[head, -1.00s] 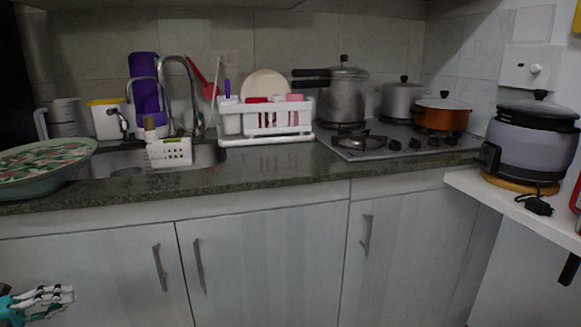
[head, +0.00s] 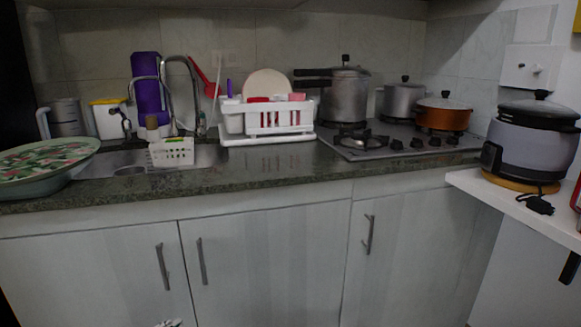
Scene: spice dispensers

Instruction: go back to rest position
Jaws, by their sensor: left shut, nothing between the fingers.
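Only a small pale tip of my left gripper (head: 168,323) shows at the bottom edge of the head view, in front of the lower cabinet doors. It is shut and holds nothing. The rest of it is cut off by the frame. My right gripper is not in view.
A dark stone counter (head: 270,175) runs across above white cabinets with metal handles. On it are a patterned bowl (head: 40,160), a sink, a white dish rack (head: 265,137) and a stove with pots. A rice cooker (head: 530,150) stands on a white shelf at right.

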